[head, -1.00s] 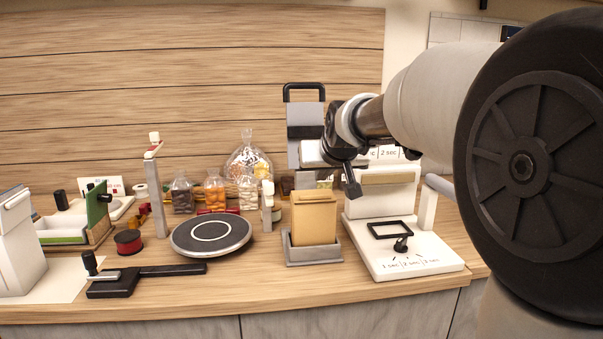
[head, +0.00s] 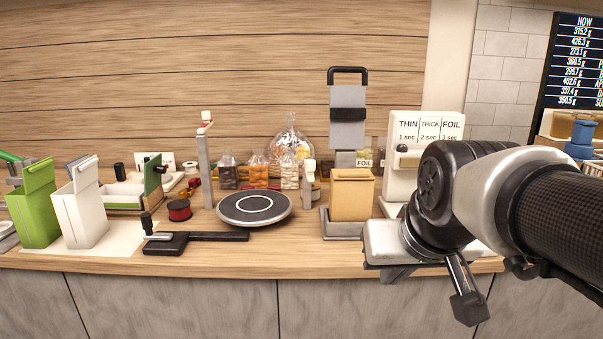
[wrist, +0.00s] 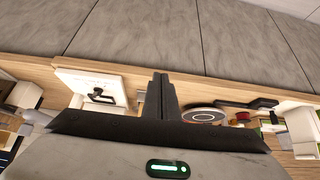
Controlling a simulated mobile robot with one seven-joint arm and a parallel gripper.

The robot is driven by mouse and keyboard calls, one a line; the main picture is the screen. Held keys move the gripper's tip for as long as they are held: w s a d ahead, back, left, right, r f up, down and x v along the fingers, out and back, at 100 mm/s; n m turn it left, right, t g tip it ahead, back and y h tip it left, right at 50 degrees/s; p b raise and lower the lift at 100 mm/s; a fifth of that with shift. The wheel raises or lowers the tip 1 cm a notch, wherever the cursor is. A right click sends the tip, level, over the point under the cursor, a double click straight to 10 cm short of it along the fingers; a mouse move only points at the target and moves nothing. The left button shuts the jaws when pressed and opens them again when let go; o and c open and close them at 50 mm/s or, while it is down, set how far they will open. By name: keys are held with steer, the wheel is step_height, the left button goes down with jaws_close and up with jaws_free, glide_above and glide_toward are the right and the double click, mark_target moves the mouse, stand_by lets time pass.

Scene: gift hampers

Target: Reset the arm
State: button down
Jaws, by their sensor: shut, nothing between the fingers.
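My gripper (head: 468,308) hangs in front of the counter's right part in the head view, with my arm reaching in from the right edge. In the wrist view my gripper (wrist: 160,95) shows its dark fingers pressed together, with nothing between them. My arm and wrist hide most of the base of the white sealing machine (head: 402,170) in the head view. That machine's white base (wrist: 80,80) shows at the left in the wrist view.
The wooden counter (head: 300,258) holds a tan bag (head: 352,195) in a grey stand, a round dark turntable (head: 240,207), a black lever tool (head: 190,242), a green bag (head: 36,205) and a white bag (head: 85,208).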

steer(key=s+f+g, duration=0.1)
steer(key=s+f, duration=0.4)
steer(key=s, duration=0.4)
step_height(320, 180, up, 25)
steer(key=p, duration=2.4)
steer(key=shift+p, duration=0.4)
